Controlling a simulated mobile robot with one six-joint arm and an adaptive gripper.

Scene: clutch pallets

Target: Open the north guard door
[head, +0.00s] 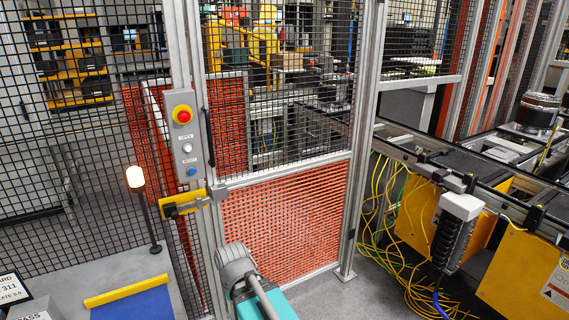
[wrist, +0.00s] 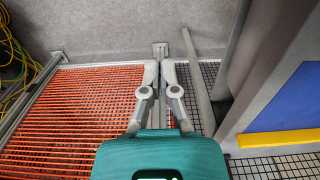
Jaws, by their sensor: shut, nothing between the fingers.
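The guard door (head: 281,161) is a metal-framed panel of black mesh above and orange mesh below; it looks shut in the fence. A black upright handle (head: 208,137) is on its left edge. A yellow interlock latch (head: 181,204) sits at the left post, beside a grey block on the door frame. A grey control box (head: 185,137) with a red stop button and small buttons is on the post above. My gripper (wrist: 166,64) is shut and empty in the wrist view, over the orange mesh and metal frame. In the head view my arm shows at bottom centre; the fingertips are hidden.
A conveyor (head: 465,160) runs at the right, with yellow cables (head: 385,205) hanging below it. A lit lamp on a stand (head: 135,178) is left of the door. A blue mat (head: 138,304) with a yellow strip lies at lower left.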

